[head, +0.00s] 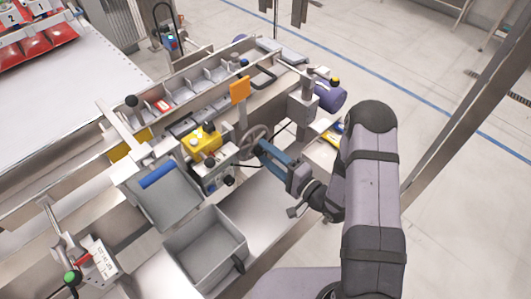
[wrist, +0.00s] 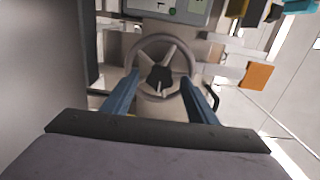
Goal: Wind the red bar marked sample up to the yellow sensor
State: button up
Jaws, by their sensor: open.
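The yellow sensor (head: 200,140) is a yellow block with a dark knob, above a grey box with dials in the head view. A grey spoked handwheel (head: 253,142) stands just right of it. In the wrist view the handwheel (wrist: 137,50) faces me, with a dark hub (wrist: 160,77). My gripper (head: 264,149) is open at the wheel. Its blue fingers (wrist: 160,85) lie on either side of the hub; contact cannot be told. A small red piece (head: 82,260) shows on a white marked plate at lower left; I cannot read whether it says sample.
A grey open bin (head: 205,245) stands in front of the sensor. An orange plate (head: 240,89) rises behind the wheel and shows in the wrist view (wrist: 258,75). A purple motor (head: 330,97) is at right. A compartment tray (head: 215,72) runs behind.

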jog(key=b+v, duration=0.1)
jog(key=v, duration=0.5)
jog(key=shift+d+r, duration=0.1)
dwell(0.5)
jog(key=s+d+r+n+g+h+p, duration=0.1)
jog(key=d+r+n+g+h+p, duration=0.1)
jog(key=d+n+g+h, duration=0.3)
jog(key=s+d+r+n+g+h+p, duration=0.1)
jog(key=d+r+n+h+p, duration=0.15)
jog(key=d+h, duration=0.45)
jog(key=s+a+r+g+p, duration=0.1)
jog(key=s+r+g, duration=0.1)
jog(key=s, duration=0.6)
jog(key=s+a+r+n+g+p, duration=0.1)
jog(key=s+r+g, duration=0.2)
jog(key=s, duration=0.4)
jog(key=shift+s+r+g+h, duration=0.2)
jog(key=shift+s+g+h, duration=0.2)
jog(key=shift+g, duration=0.5)
